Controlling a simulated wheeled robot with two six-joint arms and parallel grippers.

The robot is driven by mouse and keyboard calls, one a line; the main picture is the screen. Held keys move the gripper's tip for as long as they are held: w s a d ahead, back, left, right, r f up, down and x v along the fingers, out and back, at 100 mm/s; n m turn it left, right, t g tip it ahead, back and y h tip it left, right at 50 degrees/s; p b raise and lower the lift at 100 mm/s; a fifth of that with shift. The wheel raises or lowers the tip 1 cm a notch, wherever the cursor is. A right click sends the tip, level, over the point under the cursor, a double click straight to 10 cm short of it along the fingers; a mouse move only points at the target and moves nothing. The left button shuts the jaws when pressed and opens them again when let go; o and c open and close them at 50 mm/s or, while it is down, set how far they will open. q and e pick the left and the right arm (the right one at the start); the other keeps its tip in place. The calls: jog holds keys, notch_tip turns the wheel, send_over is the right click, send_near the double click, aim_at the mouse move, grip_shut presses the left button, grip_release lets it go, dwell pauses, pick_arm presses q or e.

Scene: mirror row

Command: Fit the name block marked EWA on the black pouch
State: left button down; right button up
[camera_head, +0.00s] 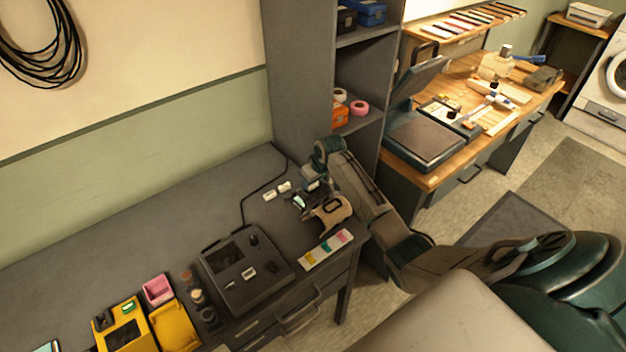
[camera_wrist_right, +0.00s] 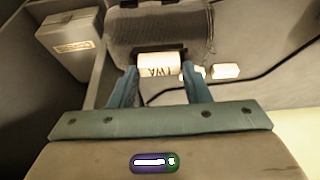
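In the right wrist view my right gripper (camera_wrist_right: 159,68) has its two blue fingers on either side of a white block (camera_wrist_right: 157,66). The block bears dark letters that show turned; I cannot read them surely. A dark grey mesh-faced thing (camera_wrist_right: 158,24), seemingly the black pouch, lies just beyond it with a black slot or frame behind the block. I cannot tell whether they touch. In the head view my right gripper (camera_head: 303,199) is over the desk, its tip small and partly hidden. Two more white blocks (camera_head: 277,190) lie on the desk. My left gripper is out of view.
The grey desk (camera_head: 140,230) holds a dark device (camera_head: 243,272), a coloured strip tray (camera_head: 325,250), a pink box (camera_head: 158,289) and yellow containers (camera_head: 174,325). A black cable runs behind the blocks. A shelf unit (camera_head: 300,75) rises behind. The desk's back left is clear.

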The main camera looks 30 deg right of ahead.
jog(key=o, duration=0.3)
jog(key=shift+r, duration=0.1)
jog(key=b+v, duration=0.2)
jog(key=v, duration=0.8)
jog(key=shift+r+b, duration=0.3)
jog(key=shift+s, duration=0.15)
